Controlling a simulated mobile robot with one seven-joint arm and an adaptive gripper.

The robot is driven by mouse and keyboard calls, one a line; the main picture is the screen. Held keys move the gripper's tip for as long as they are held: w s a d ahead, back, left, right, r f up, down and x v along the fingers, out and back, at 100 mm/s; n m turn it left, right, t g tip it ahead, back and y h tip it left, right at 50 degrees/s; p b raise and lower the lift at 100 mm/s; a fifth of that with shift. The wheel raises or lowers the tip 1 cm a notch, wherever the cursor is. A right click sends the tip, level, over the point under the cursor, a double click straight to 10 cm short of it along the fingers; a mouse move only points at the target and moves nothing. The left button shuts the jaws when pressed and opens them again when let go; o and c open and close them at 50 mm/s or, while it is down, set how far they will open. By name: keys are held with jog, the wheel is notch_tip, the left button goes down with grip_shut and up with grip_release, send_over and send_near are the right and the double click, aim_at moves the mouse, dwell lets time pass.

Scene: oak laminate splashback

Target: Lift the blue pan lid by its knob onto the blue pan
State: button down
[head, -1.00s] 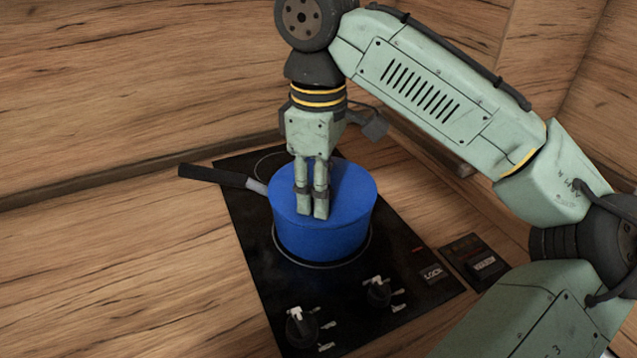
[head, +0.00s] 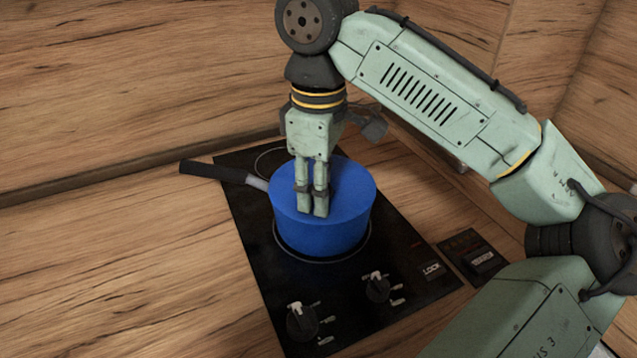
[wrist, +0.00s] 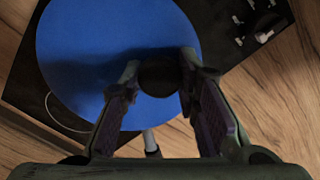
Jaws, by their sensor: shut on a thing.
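The blue pan (head: 320,238) stands on the black hob, its dark handle (head: 222,174) pointing to the left. The blue lid (head: 350,190) lies over the top of the pan and looks level; I cannot make out a gap between them. My gripper (head: 312,212) points straight down over the lid, its fingers close together. In the wrist view the fingers (wrist: 160,90) close on the dark round knob (wrist: 160,76) of the lid (wrist: 115,40). In the head view the fingers hide the knob.
The black hob (head: 400,285) has two knobs (head: 302,320) at its front. A small dark panel (head: 474,258) lies to its right. The wooden splashback (head: 130,80) rises behind. The wooden counter (head: 130,270) at the left is clear.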

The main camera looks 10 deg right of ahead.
jog(key=c, duration=1.1)
grip_release()
notch_tip(320, 180, up, 3)
jog(key=p, duration=0.3)
jog(key=shift+r, duration=2.5)
